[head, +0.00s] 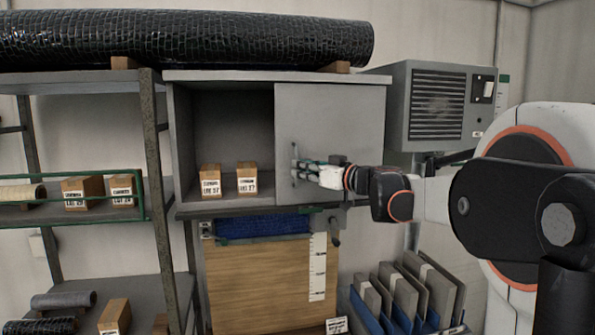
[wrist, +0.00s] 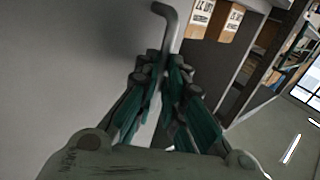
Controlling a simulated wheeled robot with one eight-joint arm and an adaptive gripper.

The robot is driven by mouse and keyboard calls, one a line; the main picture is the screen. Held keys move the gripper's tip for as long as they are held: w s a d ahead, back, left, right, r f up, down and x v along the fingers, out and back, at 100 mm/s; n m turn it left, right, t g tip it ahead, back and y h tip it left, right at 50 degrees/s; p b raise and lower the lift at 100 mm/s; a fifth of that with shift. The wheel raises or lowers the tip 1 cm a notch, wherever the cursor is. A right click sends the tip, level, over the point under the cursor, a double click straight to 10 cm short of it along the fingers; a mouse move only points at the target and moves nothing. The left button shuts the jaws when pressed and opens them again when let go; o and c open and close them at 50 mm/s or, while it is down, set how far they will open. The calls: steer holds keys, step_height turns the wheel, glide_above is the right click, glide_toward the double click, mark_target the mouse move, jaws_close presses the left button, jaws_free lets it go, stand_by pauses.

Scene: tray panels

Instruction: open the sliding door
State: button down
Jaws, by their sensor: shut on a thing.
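The sliding door (head: 330,120) is a plain grey panel covering the right half of a grey cabinet; the left half stands open. A thin bar handle (head: 293,159) is near the door's left edge. In the wrist view the handle (wrist: 167,22) is a bent grey bar that runs down between the fingers. My gripper (head: 302,169) is at the handle, and in the wrist view my gripper (wrist: 163,85) has its green-padded fingers shut around the bar. The lower part of the bar is hidden by the fingers. The door face (wrist: 70,60) fills the left of the wrist view.
Two small labelled boxes, one left (head: 210,181) and one right (head: 247,178), stand in the cabinet's open half. A grey vented unit (head: 437,105) is right of the cabinet. A shelf rack post (head: 158,180) stands at left. Upright panels (head: 410,290) are below right.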

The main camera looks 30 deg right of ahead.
steer(key=c, duration=1.7)
jaws_free()
steer(key=shift+s, duration=0.1)
steer(key=v, duration=1.1)
steer(key=shift+s+d, duration=0.15)
steer(key=shift+s, duration=0.2)
